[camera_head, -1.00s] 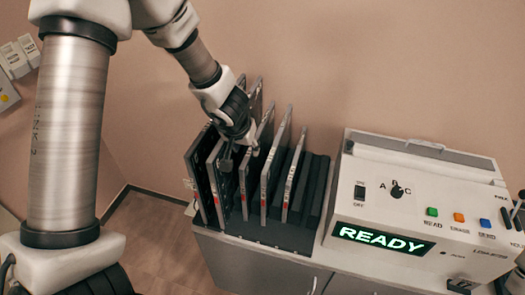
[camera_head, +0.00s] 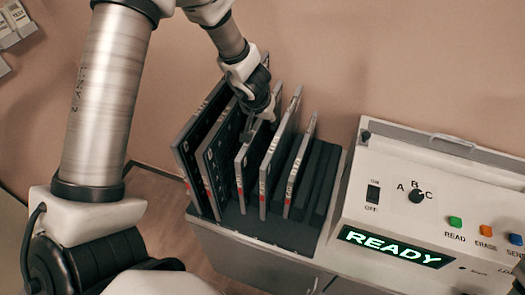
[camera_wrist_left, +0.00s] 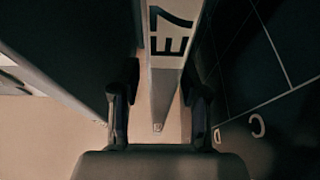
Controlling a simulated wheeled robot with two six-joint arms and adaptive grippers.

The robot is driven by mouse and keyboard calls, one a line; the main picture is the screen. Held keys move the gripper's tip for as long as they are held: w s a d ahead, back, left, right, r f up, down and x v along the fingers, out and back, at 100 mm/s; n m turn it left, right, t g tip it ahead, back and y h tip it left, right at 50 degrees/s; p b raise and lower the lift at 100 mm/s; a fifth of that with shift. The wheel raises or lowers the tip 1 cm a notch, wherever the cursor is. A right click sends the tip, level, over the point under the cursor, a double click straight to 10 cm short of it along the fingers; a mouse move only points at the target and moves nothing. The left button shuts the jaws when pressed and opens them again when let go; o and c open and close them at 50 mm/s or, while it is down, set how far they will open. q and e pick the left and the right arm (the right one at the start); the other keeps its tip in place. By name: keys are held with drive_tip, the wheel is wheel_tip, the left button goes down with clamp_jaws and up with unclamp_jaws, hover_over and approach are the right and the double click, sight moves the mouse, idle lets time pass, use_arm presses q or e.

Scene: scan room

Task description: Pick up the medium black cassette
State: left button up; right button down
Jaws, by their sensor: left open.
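Several dark cassettes with grey edges stand upright in a black rack (camera_head: 250,232). The two at the left are the tallest; a mid-height cassette (camera_head: 241,178) with a red mark on its edge is third from the left. My left gripper (camera_head: 262,118) is over the back part of the rack, around this third cassette's upper end as far as I can tell. In the left wrist view, the open left gripper (camera_wrist_left: 160,112) has a narrow grey cassette edge marked "E7" (camera_wrist_left: 170,45) between its fingers, with gaps on both sides. My right gripper is out of view.
Other cassettes stand close on both sides of the fingers, including a fourth cassette (camera_head: 270,170) and a shorter one (camera_head: 299,175). The rack's right slots look empty. A white reader machine (camera_head: 400,225) showing "READY" stands to the right.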

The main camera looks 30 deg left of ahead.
use_arm(q)
drive_tip(key=shift+w+f, duration=0.1)
drive_tip(key=shift+w, duration=0.05)
drive_tip(key=shift+s+r, duration=0.3)
drive_tip(key=shift+s, duration=0.1)
clamp_jaws()
drive_tip(key=shift+w, duration=0.1)
wheel_tip(320, 180, up, 10)
drive_tip(key=p, duration=0.8)
drive_tip(key=shift+p, duration=0.35)
